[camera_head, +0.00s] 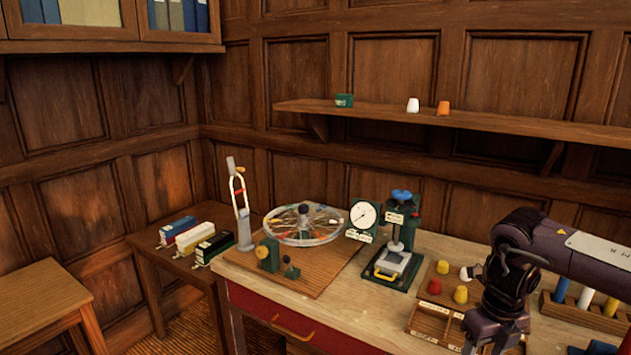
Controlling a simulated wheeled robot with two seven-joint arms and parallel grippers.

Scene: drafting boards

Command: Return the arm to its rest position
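My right arm (590,254) comes in from the right edge, bends over the workbench and points down at its front right. Its lower end, by my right gripper (494,347), is cut off by the bottom edge of the picture, so the fingertips and anything between them cannot be made out. The arm covers part of a wooden compartment tray (428,322) and the bench behind it. My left gripper and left arm are not in view.
On the workbench (335,312) stand a spoked wheel (303,226), a dial gauge (363,214) and a small green press (398,250). Red and yellow pegs (461,294) sit by the arm. A rack of coloured cylinders (586,298) lies under it. A wall shelf (480,119) is above.

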